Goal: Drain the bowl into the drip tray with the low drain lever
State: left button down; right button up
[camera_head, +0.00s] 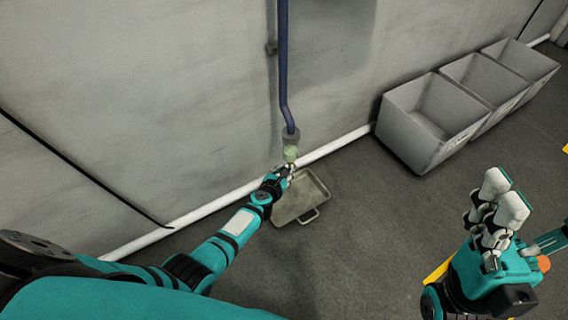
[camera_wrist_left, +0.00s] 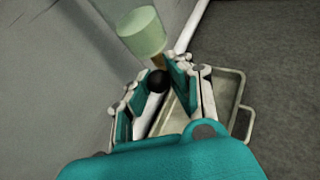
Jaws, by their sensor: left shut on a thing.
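The pale green bowl (camera_head: 290,152) hangs at the lower end of a blue pipe by the wall. It also shows in the left wrist view (camera_wrist_left: 143,31), with a short brownish piece under it. The drain lever's black round knob (camera_wrist_left: 157,81) sits between the fingers of my left gripper (camera_wrist_left: 160,90), which is shut on it. In the head view my left gripper (camera_head: 284,172) is just below the bowl and hides the lever. The drip tray (camera_head: 310,212), greyish green with a handle, lies on the floor below. My right gripper (camera_head: 503,196) is open and empty, far right.
The blue pipe (camera_head: 284,70) runs down in front of the grey wall (camera_head: 150,90). A white pipe (camera_head: 335,146) runs along the wall's foot. Several grey open bins (camera_head: 410,137) stand along the wall at right. The dark floor (camera_head: 375,230) between tray and right gripper is clear.

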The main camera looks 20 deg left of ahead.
pick_arm(q)
jog(key=shift+w+d+r+g+p, duration=0.15)
jog(key=shift+w+r+g+p, duration=0.2)
jog(key=shift+p, duration=0.75)
jog(key=shift+s+d, duration=0.1)
jog(key=c, duration=1)
grip_release()
jog(key=shift+d, duration=0.25)
jog(key=shift+m, duration=0.3)
jog(key=shift+s, duration=0.15)
jog(key=shift+s+a+r, duration=0.2)
jog(key=shift+s+a, duration=0.2)
jog(key=shift+a, duration=0.05)
jog(key=s, duration=1.2)
jog(key=shift+d, duration=0.1)
jog(key=shift+c, duration=0.3)
